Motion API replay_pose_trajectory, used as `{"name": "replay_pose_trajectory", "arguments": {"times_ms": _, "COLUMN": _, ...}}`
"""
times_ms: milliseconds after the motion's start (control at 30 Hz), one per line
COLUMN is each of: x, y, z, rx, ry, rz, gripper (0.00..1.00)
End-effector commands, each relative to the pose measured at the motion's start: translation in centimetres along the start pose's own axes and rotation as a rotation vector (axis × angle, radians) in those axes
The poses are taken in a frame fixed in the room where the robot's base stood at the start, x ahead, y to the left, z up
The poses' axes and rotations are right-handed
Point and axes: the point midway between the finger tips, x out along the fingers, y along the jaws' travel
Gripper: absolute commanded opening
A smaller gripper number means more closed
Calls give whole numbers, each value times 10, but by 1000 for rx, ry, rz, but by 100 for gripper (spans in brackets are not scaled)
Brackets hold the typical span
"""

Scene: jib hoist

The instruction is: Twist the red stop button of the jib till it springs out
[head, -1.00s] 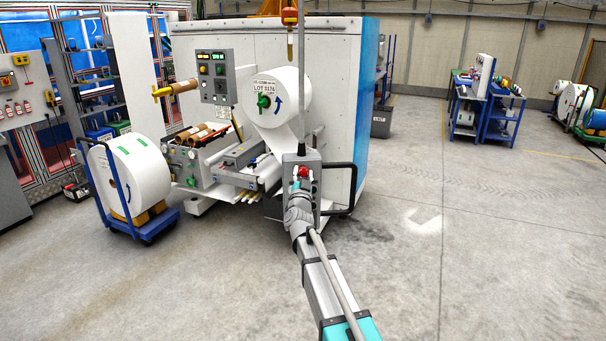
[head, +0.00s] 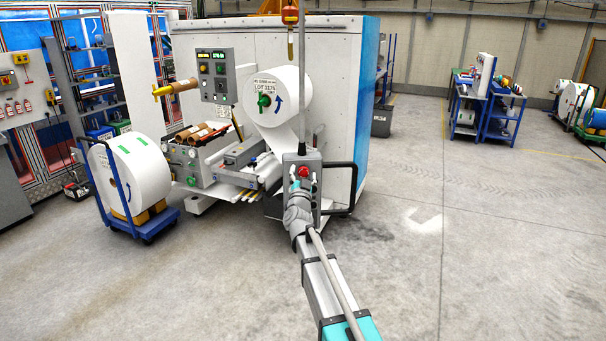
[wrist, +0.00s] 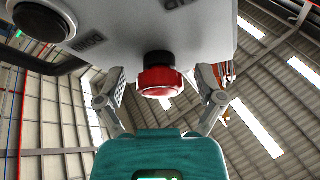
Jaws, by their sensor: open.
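The red stop button (wrist: 160,82) is on the grey control box in the wrist view, a red mushroom head on a dark collar. In the head view the button (head: 303,172) shows on the front of the grey control box (head: 302,160), which hangs at the end of a pole. My gripper (wrist: 160,92) is open, with one finger on each side of the button and a visible gap on both sides. In the head view my gripper (head: 303,182) is small and partly hidden behind my wrist.
A black push button (wrist: 42,20) sits on the same box, at upper left in the wrist view. A dark bar handle (head: 352,185) juts from the box's right side. A white wrapping machine (head: 335,90) stands behind it. Floor to the right is clear.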

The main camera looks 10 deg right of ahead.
Motion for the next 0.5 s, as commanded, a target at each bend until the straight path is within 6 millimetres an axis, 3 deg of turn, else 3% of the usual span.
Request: {"name": "replay_pose_trajectory", "arguments": {"times_ms": 500, "x": -1, "y": 1, "z": 0, "rx": -76, "ry": -1, "rz": -31, "gripper": 87}}
